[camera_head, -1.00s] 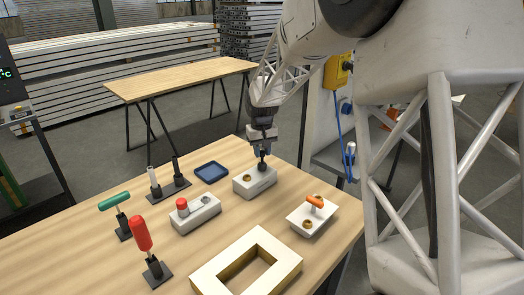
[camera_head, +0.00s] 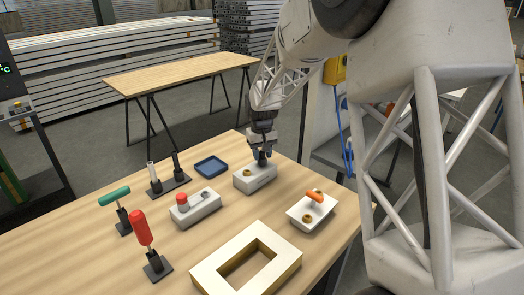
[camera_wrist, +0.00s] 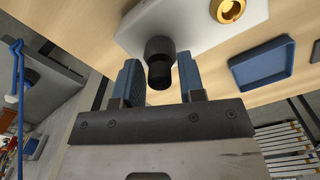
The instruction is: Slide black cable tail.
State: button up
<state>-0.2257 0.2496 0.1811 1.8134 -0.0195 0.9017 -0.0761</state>
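A light grey block (camera_head: 255,180) stands on the table with a brass ring (camera_head: 247,174) and a black upright piece (camera_head: 262,159) on top, which looks like the black cable tail with its fitting. My gripper (camera_head: 262,152) is directly over that piece, pointing down. In the wrist view the black piece (camera_wrist: 159,72) stands between the two blue-padded fingers of my gripper (camera_wrist: 160,82). A narrow gap shows on each side of it, so the fingers are open around it and do not appear to touch it. The brass ring (camera_wrist: 229,9) lies to the right there.
A blue tray (camera_head: 210,166) lies behind the block. A block with a red button (camera_head: 195,208) is to the left, a block with an orange handle (camera_head: 314,208) to the front right. A pale frame (camera_head: 215,268) and tools in stands, including a red-handled one (camera_head: 140,229), are nearer.

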jog(key=shift+o, duration=0.7)
jog(key=shift+r, duration=0.1)
jog(key=shift+r, duration=0.2)
jog(key=shift+a+r, duration=0.1)
jog(key=shift+r, duration=3.65)
